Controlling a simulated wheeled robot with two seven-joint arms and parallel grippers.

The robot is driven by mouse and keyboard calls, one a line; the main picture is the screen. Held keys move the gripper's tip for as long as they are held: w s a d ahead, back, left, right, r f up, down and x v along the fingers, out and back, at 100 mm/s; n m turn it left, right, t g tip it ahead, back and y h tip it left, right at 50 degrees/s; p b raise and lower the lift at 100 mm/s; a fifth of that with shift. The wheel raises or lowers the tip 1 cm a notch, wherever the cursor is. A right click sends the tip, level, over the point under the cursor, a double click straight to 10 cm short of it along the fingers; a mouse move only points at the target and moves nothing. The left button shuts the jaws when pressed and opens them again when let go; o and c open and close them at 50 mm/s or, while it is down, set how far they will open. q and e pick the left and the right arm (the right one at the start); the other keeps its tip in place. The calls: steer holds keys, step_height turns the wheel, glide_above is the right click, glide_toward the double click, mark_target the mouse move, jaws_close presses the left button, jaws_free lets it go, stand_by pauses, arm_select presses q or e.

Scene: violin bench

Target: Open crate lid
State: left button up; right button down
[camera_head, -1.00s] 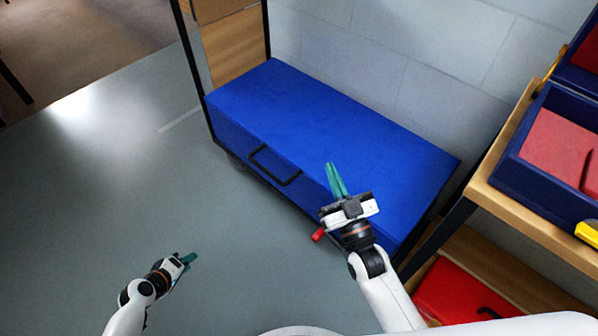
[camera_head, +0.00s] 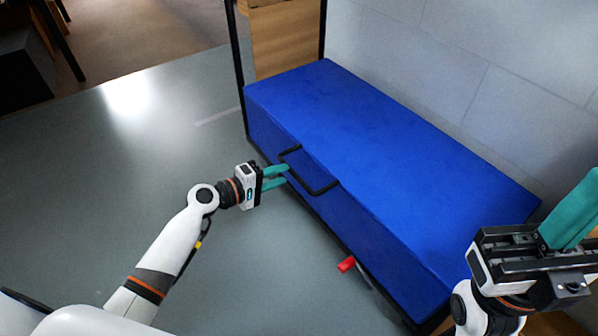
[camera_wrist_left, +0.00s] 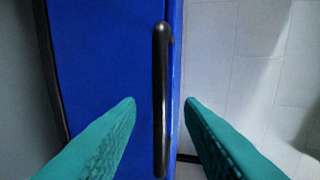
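The blue crate (camera_head: 350,225) stands on the floor against the wall, and its flat blue lid (camera_head: 390,140) is down. A black bar handle (camera_head: 323,188) sticks out at the front top edge. My left gripper (camera_head: 277,177) is open, just in front of the handle's left part. In the left wrist view the handle (camera_wrist_left: 160,100) runs upright between the two spread teal fingers, with a gap to each. I cannot tell how far the tips are from it in depth. My right gripper (camera_head: 572,215) is above the crate's right end, holding nothing visible; its finger gap is unclear.
A small red part (camera_head: 347,264) pokes out low at the crate's front. A black post (camera_head: 238,70) stands at the crate's left end and a pale wall (camera_head: 440,60) behind it. The grey floor (camera_head: 120,190) to the left is clear.

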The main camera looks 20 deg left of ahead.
arm_select(q)
steer(key=b+x, duration=0.1)
steer(key=x, duration=0.5)
steer(key=shift+w+d, duration=0.1)
steer(key=shift+w, duration=0.05)
jaws_close()
